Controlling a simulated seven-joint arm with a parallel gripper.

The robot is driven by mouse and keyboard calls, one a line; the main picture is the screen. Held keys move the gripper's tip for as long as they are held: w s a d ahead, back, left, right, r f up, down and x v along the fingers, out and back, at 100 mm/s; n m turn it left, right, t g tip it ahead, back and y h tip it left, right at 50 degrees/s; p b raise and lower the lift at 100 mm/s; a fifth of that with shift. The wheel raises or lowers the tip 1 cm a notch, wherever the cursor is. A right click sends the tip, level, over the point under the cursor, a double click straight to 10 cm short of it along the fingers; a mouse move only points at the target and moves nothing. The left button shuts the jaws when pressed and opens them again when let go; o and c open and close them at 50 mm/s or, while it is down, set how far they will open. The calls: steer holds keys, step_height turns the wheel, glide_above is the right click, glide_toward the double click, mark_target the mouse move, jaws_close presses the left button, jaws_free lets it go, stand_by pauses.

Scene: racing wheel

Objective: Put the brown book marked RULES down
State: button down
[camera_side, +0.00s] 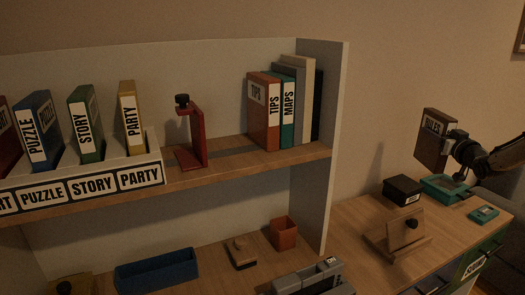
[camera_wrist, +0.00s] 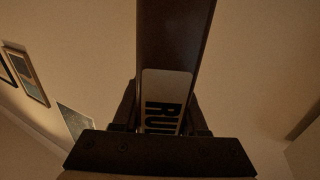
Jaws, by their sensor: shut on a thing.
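The brown book marked RULES (camera_side: 432,140) is at the right of the side view, held up in the air above the desk at the right. It stands roughly upright, slightly tilted, with its white label facing the side camera. My gripper (camera_side: 453,143) is shut on the book from the right. In the wrist view the book (camera_wrist: 175,40) rises between my two fingers, and part of its white label shows "RU". The rest of the label is hidden by my gripper (camera_wrist: 162,112).
Below the book are a teal tray (camera_side: 436,188), a black box (camera_side: 402,189) and a wooden stand (camera_side: 398,237) on the desk (camera_side: 350,213). The shelf (camera_side: 230,160) holds TIPS (camera_side: 263,113), MAPS (camera_side: 288,108), a red bookend (camera_side: 196,140) and a labelled rack (camera_side: 100,187). Bare shelf lies beside the bookend.

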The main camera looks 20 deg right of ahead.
steer(key=a+r+h, duration=0.1)
steer(key=a+r, duration=1)
steer(key=r, duration=0.4)
steer(key=a+r, duration=1.2)
steer(key=r, duration=0.2)
steer(key=s+a+r, duration=0.7)
steer(key=s, duration=0.1)
steer(key=w+a+f+n+t+y, duration=0.15)
steer(key=w+a+f+y, duration=0.35)
steer(key=a, duration=0.6)
steer(key=w+a+f+n+y, duration=0.3)
steer(key=a+f, duration=0.3)
steer(key=a, duration=0.6)
steer(key=w+a+f, duration=0.2)
steer(key=w+f, duration=0.4)
steer(key=w+a+f, duration=0.3)
steer(key=w+f, duration=0.3)
steer(key=f, duration=0.1)
steer(key=shift+w+a+f, duration=0.15)
steer(key=shift+w+a, duration=0.15)
steer(key=shift+w, duration=0.05)
steer(key=shift+f, duration=0.15)
